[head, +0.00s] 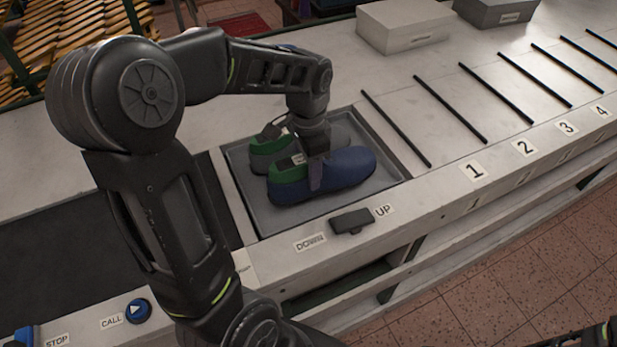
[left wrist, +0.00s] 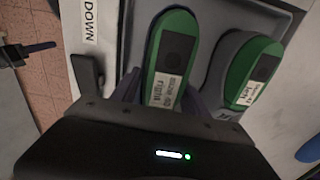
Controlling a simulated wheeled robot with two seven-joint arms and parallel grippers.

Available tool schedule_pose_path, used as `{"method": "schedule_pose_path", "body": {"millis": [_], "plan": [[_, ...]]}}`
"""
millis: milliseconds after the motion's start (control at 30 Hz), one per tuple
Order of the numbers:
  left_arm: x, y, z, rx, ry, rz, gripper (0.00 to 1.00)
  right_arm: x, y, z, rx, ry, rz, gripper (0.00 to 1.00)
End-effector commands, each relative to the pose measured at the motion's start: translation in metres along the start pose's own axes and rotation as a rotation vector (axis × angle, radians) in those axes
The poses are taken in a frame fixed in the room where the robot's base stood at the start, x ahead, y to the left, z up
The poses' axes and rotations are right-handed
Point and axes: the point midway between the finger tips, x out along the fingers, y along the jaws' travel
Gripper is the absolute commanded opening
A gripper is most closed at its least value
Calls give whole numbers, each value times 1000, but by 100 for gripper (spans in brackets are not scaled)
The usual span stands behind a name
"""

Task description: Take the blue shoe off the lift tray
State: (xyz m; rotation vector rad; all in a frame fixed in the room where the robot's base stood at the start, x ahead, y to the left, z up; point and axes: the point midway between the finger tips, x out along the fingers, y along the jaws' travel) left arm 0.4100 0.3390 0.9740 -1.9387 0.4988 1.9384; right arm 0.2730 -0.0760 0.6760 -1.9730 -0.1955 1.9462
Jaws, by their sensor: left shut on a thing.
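The blue shoe (head: 348,170) lies on the grey lift tray (head: 268,222), its toe to the right and a green last in its heel end. My left gripper (head: 317,180) comes down from above and is shut on the blue shoe near its middle. In the left wrist view the green last (left wrist: 172,62) carries a label that reads "right" in part; the gripper body hides most of the shoe there. A grey shoe (head: 338,136) with a green last lies behind the blue one, partly hidden by my gripper. I cannot tell whether the blue shoe touches the tray floor.
A dark lever (head: 351,220) stands at the tray's front between the DOWN and UP labels. To the right, black bars divide the pale bench into numbered lanes (head: 473,170), which look empty. A white box (head: 404,25) and a grey box (head: 495,10) stand behind. A blue CALL button (head: 138,310) is at front left.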

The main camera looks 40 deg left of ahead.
Motion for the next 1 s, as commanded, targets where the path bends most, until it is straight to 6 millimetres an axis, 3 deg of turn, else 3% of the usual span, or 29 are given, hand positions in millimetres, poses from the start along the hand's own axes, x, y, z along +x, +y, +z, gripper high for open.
{"method": "schedule_pose_path", "body": {"millis": [100,333,1000], "plan": [[-24,-1,-2,0,8,-5,0,3,1,0,-1,1,-1,36],[-53,0,-1,0,4,-3,0,6,2,-1,-2,2,-2,36],[-58,0,-1,0,3,-1,0,6,2,-1,-2,2,-2,36]]}}
